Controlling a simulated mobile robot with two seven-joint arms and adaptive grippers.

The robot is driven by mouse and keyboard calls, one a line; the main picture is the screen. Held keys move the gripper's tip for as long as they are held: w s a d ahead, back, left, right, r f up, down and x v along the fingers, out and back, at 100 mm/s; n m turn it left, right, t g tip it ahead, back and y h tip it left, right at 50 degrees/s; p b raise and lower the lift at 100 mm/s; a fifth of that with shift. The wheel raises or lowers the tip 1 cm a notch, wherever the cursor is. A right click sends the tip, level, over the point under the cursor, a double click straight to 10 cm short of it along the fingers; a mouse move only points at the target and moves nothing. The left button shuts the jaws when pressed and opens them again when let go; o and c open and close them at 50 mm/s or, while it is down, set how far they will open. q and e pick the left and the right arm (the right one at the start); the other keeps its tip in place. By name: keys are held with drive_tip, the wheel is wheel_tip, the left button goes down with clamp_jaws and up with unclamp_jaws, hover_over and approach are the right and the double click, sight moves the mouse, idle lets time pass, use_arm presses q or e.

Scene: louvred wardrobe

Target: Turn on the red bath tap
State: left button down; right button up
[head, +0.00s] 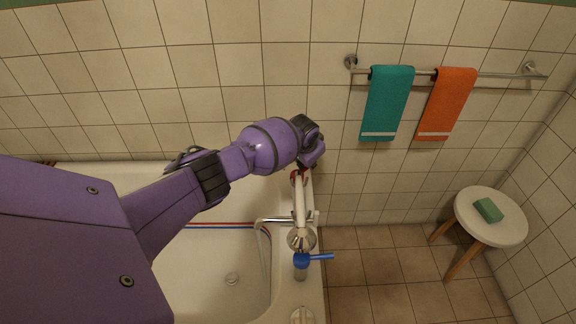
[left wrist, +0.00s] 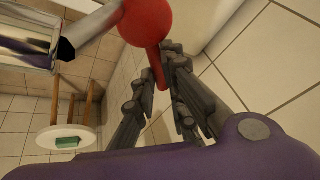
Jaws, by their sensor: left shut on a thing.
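The red bath tap (left wrist: 146,22) shows in the left wrist view as a round red knob with a thin red lever (left wrist: 157,70). In the head view only a little red (head: 293,178) shows, at the far end of the tap fitting. My left gripper (left wrist: 158,78) has its dark fingers around the lever and is shut on it. In the head view my left wrist (head: 306,140) covers most of the red tap and the fingers. My right gripper is in neither view.
A blue tap (head: 301,262) with its lever pointing right sits at the near end of the fitting. The white bathtub (head: 215,265) lies below my arm. A stool (head: 491,228) with green soap (head: 488,210) stands right. Teal (head: 387,103) and orange (head: 447,103) towels hang on the wall.

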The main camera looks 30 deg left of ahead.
use_arm(q)
drive_tip(key=shift+s+f, duration=0.25)
drive_tip(key=shift+f, duration=0.1)
drive_tip(key=c, duration=1.9)
unclamp_jaws()
drive_tip(key=shift+d, duration=0.1)
drive_tip(key=shift+o, duration=0.4)
drive_tip(key=shift+w+r, duration=0.1)
drive_tip(key=shift+r, duration=0.15)
drive_tip(key=a+v, duration=0.1)
drive_tip(key=v, duration=1)
drive_tip(key=shift+s+d+r, duration=0.3)
drive_tip(key=shift+d, duration=0.05)
